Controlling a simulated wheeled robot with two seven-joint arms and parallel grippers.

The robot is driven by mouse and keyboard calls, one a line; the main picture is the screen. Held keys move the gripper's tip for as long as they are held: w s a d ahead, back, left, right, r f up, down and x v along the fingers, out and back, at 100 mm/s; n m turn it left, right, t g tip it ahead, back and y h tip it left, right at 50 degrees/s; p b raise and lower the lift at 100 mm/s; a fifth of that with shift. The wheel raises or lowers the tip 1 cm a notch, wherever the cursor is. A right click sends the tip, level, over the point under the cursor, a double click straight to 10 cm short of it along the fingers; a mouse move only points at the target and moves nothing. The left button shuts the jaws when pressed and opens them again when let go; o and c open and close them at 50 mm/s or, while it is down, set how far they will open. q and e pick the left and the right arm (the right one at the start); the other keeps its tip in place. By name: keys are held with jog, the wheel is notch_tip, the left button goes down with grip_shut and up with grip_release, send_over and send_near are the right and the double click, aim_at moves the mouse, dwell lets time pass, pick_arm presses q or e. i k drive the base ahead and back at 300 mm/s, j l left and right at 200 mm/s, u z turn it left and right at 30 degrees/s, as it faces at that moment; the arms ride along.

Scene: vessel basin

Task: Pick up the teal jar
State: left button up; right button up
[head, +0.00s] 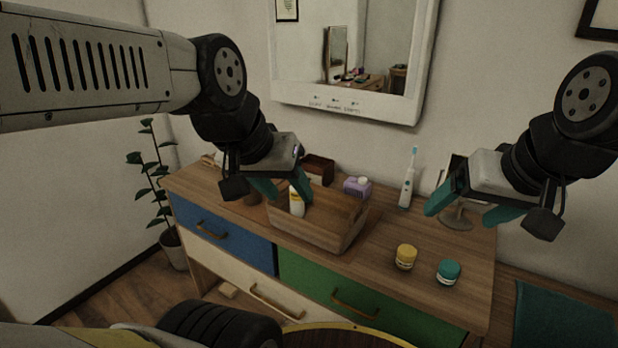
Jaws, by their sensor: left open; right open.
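The teal jar (448,272) stands upright on the dresser top near its right front corner. It has a teal lid and a pale label band. A similar yellow jar (405,257) stands just to its left. My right gripper (459,216) is open and empty, above and behind the teal jar and apart from it. My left gripper (285,200) is open over the wooden basket, with its fingers near a white bottle (297,201) with a yellow label. I cannot tell whether they touch the bottle.
The wooden basket (340,237) stands mid-dresser. Behind it are a purple bottle (358,187), a dark brown box (318,170) and an electric toothbrush (407,180). A round-based stand (455,217) is partly hidden behind my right gripper. The dresser top (385,283) is clear before the jars.

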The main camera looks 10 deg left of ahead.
aim_at(449, 269)
jog(key=k+j+z, duration=0.1)
jog(key=j+z, duration=0.15)
jog(key=k+j+z, duration=0.1)
jog(key=j+z, duration=0.15)
jog(key=j, duration=0.15)
jog(key=k+j+z, duration=0.25)
jog(key=i+j, duration=0.05)
jog(key=i, duration=0.05)
